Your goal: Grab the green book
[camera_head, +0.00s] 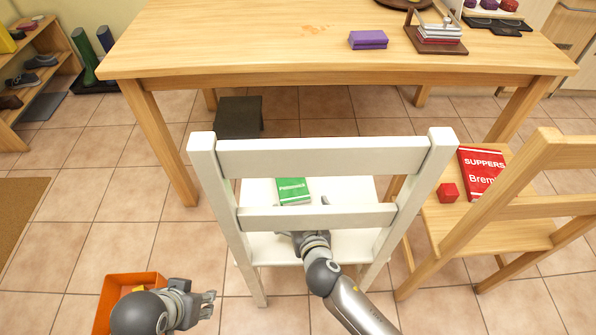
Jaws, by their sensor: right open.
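The green book (292,190) lies on the seat of the white chair (340,190), seen between the two back slats; its near end is at the lower slat. My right gripper (312,218) reaches in under that slat, which hides much of it. It is open, and a dark fingertip shows above the slat, just right of the book. I cannot tell whether it touches the book. My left gripper (209,304) is at the lower left, beside an orange box, with its fingers apart and empty.
The orange box (125,285) sits on the tiled floor. The left floor is mostly clear.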

